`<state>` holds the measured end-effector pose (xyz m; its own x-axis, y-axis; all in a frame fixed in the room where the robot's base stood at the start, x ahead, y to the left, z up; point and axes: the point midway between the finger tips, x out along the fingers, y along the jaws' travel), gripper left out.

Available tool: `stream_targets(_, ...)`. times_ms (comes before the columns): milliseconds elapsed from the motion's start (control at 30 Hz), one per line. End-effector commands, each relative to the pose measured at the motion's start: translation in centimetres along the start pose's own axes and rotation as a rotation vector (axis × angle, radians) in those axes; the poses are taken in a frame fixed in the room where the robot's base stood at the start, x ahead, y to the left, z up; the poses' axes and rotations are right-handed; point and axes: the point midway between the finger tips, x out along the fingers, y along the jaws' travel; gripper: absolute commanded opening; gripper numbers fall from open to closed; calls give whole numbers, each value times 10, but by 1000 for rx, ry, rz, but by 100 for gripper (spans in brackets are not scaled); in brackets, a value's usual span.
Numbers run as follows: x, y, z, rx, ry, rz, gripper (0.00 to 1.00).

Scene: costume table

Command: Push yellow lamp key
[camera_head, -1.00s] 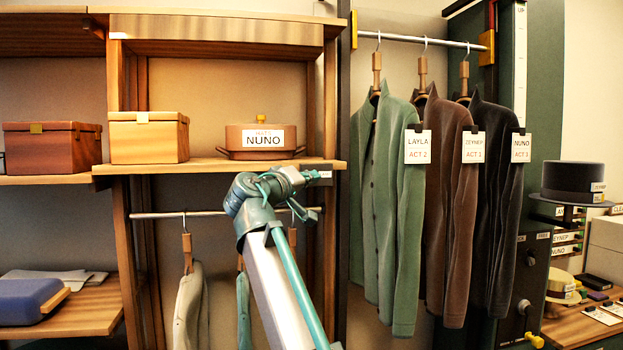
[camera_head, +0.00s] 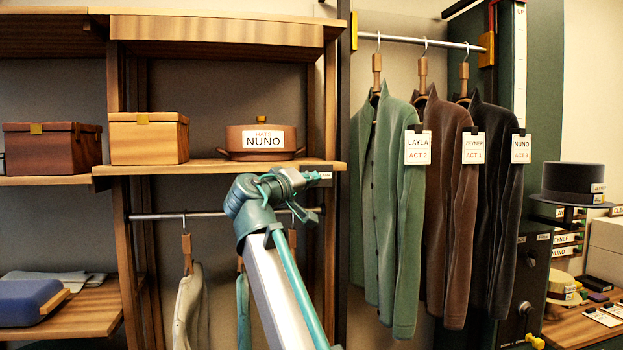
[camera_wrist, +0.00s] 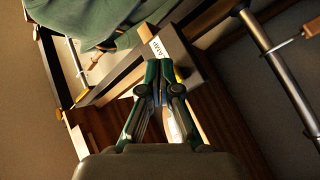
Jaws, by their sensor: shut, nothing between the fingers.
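My gripper (camera_wrist: 165,68) is shut and empty, with its fingertips at the front of a small dark switch box with a white label (camera_wrist: 159,48). In the head view my gripper (camera_head: 308,179) is at the right end of the shelf's front edge, beside the same label (camera_head: 325,175). A small yellow patch (camera_wrist: 178,77) shows right beside the fingertips in the wrist view; it may be part of the lamp key. The fingers hide most of the key, so I cannot tell how far it is pressed.
The wooden shelf (camera_head: 215,167) holds a light wooden box (camera_head: 149,138) and a round brown hat box (camera_head: 262,142). Green (camera_head: 400,220), brown (camera_head: 447,210) and black (camera_head: 494,210) jackets hang on the right. A lower rail (camera_head: 160,216) with hanging clothes runs under the shelf.

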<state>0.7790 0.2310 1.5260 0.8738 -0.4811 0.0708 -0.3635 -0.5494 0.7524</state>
Motion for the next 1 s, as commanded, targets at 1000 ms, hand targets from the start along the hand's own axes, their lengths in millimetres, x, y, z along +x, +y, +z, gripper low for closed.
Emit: stream_targets(1000, -42, 31, 30, 0, 0, 0, 0)
